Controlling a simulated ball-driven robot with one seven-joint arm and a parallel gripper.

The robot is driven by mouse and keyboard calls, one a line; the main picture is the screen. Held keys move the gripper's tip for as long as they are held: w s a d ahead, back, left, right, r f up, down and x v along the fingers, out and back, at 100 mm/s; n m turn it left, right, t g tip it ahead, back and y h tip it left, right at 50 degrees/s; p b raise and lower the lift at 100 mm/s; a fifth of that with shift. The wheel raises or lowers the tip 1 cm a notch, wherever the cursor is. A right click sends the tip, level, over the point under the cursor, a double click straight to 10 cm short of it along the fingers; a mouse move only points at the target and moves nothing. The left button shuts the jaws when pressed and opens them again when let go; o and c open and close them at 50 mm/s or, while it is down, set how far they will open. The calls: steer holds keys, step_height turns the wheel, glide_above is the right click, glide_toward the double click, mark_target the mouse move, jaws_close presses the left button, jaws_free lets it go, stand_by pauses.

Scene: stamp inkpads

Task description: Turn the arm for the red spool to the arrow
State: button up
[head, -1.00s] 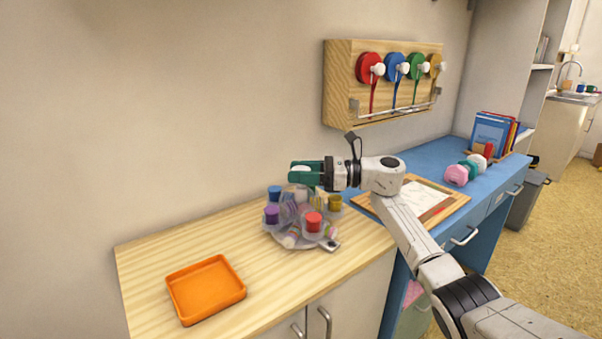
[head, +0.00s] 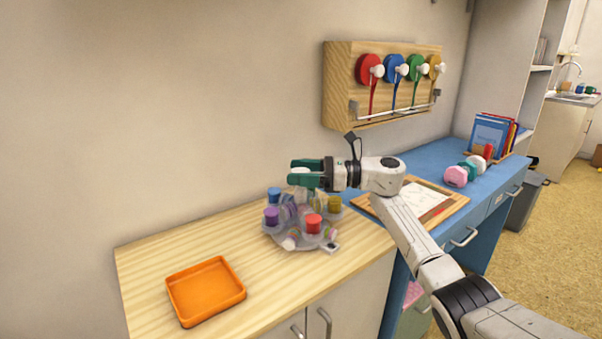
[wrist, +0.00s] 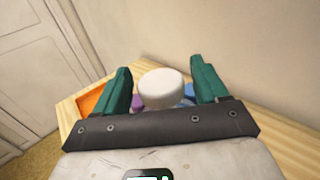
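A carousel with clear arms (head: 267,228) stands on the wooden counter and carries coloured spools. The red spool (head: 313,224) is at its front right, close to a small grey tab with a dark mark (head: 332,247), which may be the arrow. Purple (head: 271,216), blue (head: 274,194) and yellow (head: 334,203) spools sit around it. My gripper (head: 294,172) is above the carousel, its green fingers on either side of a white knob (wrist: 162,88). In the wrist view the fingers stand apart with narrow gaps beside the knob. The carousel's middle is partly hidden.
An orange tray (head: 205,316) lies at the counter's front left. A wall board (head: 340,85) holds coloured reels with white knobs. A wooden board with paper (head: 420,200) and books (head: 490,135) are on the blue desk.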

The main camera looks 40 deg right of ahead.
steer(key=shift+f, duration=0.1)
steer(key=v, duration=1)
steer(key=shift+s+d+b, duration=0.25)
steer(key=shift+b, duration=0.05)
